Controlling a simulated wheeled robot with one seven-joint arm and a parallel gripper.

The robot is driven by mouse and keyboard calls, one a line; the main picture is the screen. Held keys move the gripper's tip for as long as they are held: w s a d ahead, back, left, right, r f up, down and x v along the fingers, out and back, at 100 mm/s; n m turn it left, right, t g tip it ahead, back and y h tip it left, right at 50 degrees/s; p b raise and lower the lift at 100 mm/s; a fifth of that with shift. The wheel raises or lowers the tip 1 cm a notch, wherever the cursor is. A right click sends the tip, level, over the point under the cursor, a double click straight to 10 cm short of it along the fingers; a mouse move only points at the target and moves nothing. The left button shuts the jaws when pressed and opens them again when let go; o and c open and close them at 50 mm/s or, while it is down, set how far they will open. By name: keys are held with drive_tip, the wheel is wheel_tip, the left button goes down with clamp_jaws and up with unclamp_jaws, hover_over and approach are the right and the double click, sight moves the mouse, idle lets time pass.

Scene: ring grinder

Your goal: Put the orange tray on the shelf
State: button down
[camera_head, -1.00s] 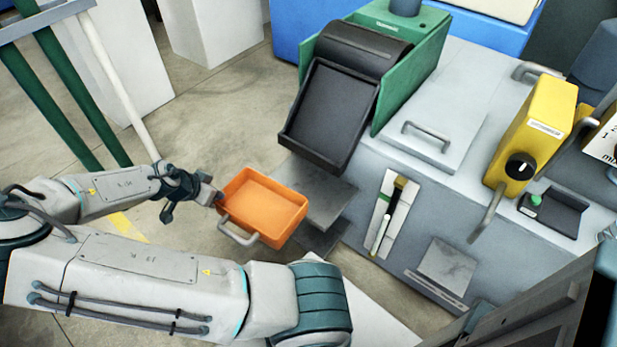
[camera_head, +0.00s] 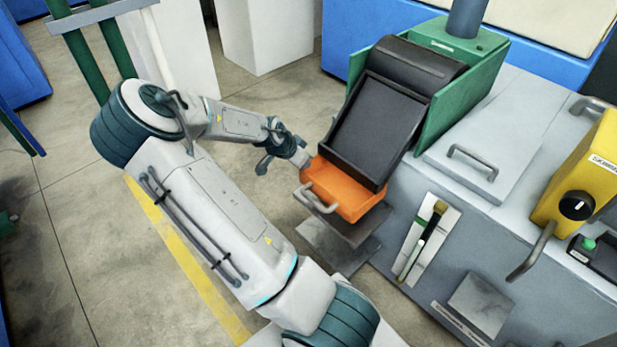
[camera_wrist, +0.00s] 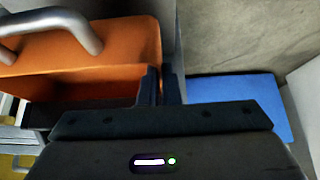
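The orange tray (camera_head: 345,197) is under the lower end of the black chute (camera_head: 375,120), which hides its far part. Its grey handle (camera_head: 318,200) faces the near left. My gripper (camera_head: 303,159) is shut on the tray's left side wall. In the wrist view, the gripper's fingers (camera_wrist: 160,85) are close together at the edge of the orange tray (camera_wrist: 100,45). The grey metal shelf (camera_head: 345,231) is directly below the tray, with a second plate (camera_head: 338,250) lower down. I cannot tell whether the tray touches the shelf or hangs slightly above it.
The green-sided grinder housing (camera_head: 462,75) stands behind the chute. A grey machine cabinet (camera_head: 500,190) with a brush (camera_head: 432,220) on its front is to the right. Open floor (camera_head: 85,220) lies left of my arm.

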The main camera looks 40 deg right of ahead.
drive_tip(key=shift+d+f+b, duration=0.35)
drive_tip(key=shift+d+f, duration=0.35)
drive_tip(key=shift+d, duration=0.25)
drive_tip(key=shift+a+f, duration=0.1)
drive_tip(key=shift+f, duration=0.7)
wheel_tip(320, 180, down, 4)
drive_tip(key=shift+b, duration=1.05)
drive_tip(key=shift+w+d, duration=0.1)
drive_tip(key=shift+d, duration=0.1)
drive_tip(key=c, duration=2.1)
unclamp_jaws()
drive_tip(key=shift+f, duration=0.15)
drive_tip(key=o, duration=0.5)
drive_tip(key=shift+c, duration=0.2)
